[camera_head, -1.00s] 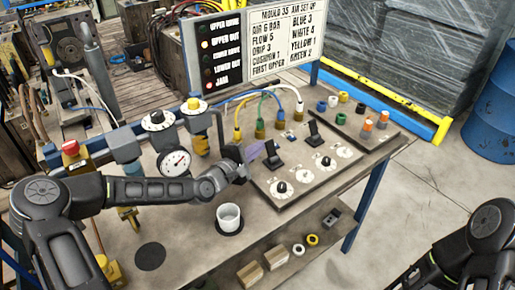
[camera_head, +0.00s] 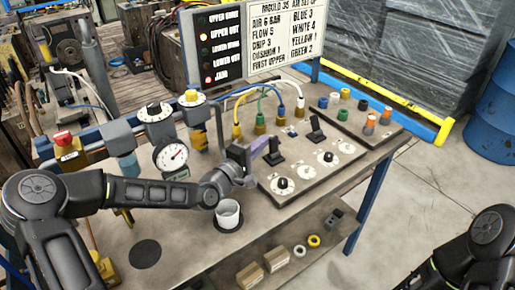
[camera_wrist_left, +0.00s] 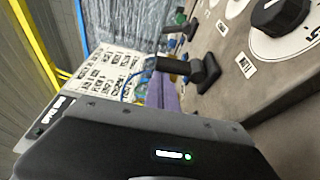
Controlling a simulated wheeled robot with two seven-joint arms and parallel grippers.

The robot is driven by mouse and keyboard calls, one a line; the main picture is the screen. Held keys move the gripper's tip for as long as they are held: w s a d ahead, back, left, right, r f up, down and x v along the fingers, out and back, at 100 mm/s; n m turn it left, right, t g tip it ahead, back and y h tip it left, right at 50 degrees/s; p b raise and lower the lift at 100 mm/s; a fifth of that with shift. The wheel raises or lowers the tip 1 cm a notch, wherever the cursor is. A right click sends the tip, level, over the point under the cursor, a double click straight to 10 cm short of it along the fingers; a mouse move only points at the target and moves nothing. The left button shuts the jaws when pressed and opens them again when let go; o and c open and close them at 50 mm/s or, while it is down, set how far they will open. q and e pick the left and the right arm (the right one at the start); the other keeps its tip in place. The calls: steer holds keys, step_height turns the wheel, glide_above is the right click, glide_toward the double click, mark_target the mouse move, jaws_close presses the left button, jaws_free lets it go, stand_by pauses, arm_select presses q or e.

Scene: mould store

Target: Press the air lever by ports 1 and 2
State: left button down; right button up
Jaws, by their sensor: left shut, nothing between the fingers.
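In the head view two black levers stand on the grey control panel (camera_head: 345,150). The near lever (camera_head: 273,150) is beside the yellow and green hose plugs; the far lever (camera_head: 317,127) is to its right. Both stand tilted up. My left gripper (camera_head: 259,149), with purplish fingers, is shut and empty, just left of the near lever. I cannot tell whether it touches. In the left wrist view the purple fingers (camera_wrist_left: 165,94) point at the near lever (camera_wrist_left: 190,70), with the other lever (camera_wrist_left: 182,30) beyond. My right arm shows at lower right, its gripper out of frame.
The gauge (camera_head: 171,155) and regulator knobs are behind my arm. The sign board (camera_head: 262,40) stands at the back.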

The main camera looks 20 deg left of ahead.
arm_select(q)
steer(key=shift+s+d, duration=0.25)
steer(key=shift+d, duration=0.1)
steer(key=shift+r, duration=0.1)
arm_select(e)
steer(key=shift+f, duration=0.4)
arm_select(q)
step_height(320, 180, up, 10)
arm_select(e)
steer(key=shift+r, duration=0.15)
